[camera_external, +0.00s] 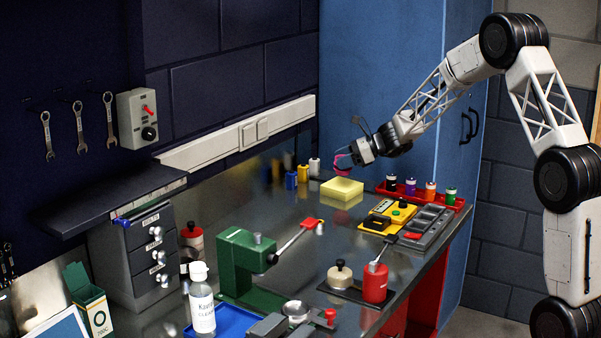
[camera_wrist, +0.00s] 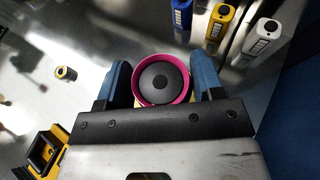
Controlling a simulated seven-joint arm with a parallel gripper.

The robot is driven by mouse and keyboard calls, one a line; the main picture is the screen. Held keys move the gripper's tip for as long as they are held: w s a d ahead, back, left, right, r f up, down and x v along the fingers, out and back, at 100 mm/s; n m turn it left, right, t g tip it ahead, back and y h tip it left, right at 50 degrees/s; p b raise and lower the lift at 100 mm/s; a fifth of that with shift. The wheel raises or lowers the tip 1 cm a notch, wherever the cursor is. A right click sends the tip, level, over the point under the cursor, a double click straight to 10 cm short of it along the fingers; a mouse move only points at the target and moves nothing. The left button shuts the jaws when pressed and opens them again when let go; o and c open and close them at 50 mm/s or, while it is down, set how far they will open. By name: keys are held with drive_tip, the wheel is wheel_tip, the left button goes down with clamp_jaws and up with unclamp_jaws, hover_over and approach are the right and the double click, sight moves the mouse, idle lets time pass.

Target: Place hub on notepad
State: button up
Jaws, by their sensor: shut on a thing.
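The hub (camera_wrist: 163,80) is a round piece with a pink rim and a dark grey centre. In the wrist view it sits between the two blue fingers of my gripper (camera_wrist: 160,84), which are shut on it. In the external view the pink hub (camera_external: 343,162) shows at the end of my gripper (camera_external: 345,160), at the back of the bench. The notepad (camera_external: 342,188) is a yellow square block on the bench, just below the hub in the picture. The hub appears above the notepad and apart from it. In the wrist view the notepad is mostly hidden behind the hub and gripper.
A red tray (camera_external: 420,196) with several coloured bottles stands right of the notepad. Blue, yellow and white small containers (camera_external: 302,174) stand to its left. A yellow case (camera_external: 388,216) lies in front. A green press (camera_external: 243,262) stands nearer the camera.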

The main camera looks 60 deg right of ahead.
drive_tip(key=shift+w+f, duration=0.1)
idle(0.3)
drive_tip(key=shift+f, duration=1.7)
drive_tip(key=shift+f, duration=0.1)
drive_tip(key=o, duration=1)
drive_tip(key=shift+o, duration=0.2)
drive_tip(key=shift+d+r, duration=0.1)
drive_tip(key=shift+r, duration=0.1)
drive_tip(key=v, duration=0.7)
drive_tip(key=shift+s, duration=0.2)
